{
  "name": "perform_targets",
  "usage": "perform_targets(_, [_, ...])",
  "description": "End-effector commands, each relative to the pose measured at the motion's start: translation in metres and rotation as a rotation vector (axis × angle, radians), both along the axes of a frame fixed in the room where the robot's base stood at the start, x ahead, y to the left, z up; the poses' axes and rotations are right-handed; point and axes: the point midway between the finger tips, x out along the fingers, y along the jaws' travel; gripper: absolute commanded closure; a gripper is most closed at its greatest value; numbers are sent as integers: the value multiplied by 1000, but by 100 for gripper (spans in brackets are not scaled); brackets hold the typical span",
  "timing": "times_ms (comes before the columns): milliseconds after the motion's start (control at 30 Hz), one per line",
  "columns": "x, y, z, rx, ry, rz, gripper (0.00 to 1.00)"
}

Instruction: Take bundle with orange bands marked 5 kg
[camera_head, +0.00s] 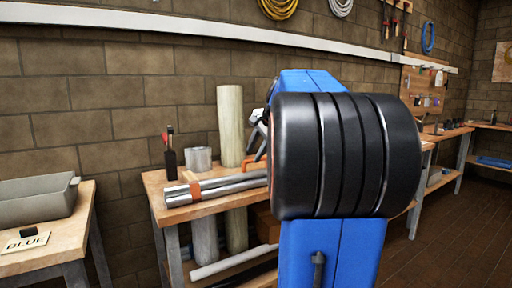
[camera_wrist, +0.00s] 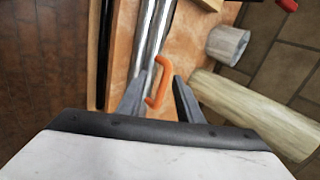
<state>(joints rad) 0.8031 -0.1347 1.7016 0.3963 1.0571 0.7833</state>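A bundle of grey metal pipes (camera_head: 235,186) lies along the workbench, with an orange band (camera_head: 195,190) near its left end. An orange handle (camera_head: 253,161) rises by the bundle. No 5 kg mark is readable. In the wrist view the pipes (camera_wrist: 152,40) run away from me, and the orange handle (camera_wrist: 161,84) shows between the fingers. My gripper (camera_wrist: 160,80) is open, one finger on each side of the handle; I cannot tell whether either touches it. In the head view my arm hides most of the gripper and the bundle's right end.
The workbench (camera_head: 160,184) also holds a pale tall cylinder (camera_head: 230,125), a short grey cylinder (camera_head: 198,159) and a black holder with tools (camera_head: 170,160), behind the bundle. A left table (camera_head: 75,225) carries a grey bin (camera_head: 38,203) and a BLUE sign (camera_head: 27,243). Floor at right is clear.

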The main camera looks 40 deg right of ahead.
Motion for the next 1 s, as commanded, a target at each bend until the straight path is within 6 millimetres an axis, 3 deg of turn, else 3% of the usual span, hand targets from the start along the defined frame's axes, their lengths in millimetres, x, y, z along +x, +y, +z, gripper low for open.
perform_targets(33, [0, -16, 3, 15, -10, -35, 67])
perform_targets(200, [1, -41, 10, 44, -31, -94, 67])
perform_targets(367, [5, -44, 6, 48, -34, -101, 67])
perform_targets(1000, [40, -51, -41, 48, -32, -97, 67])
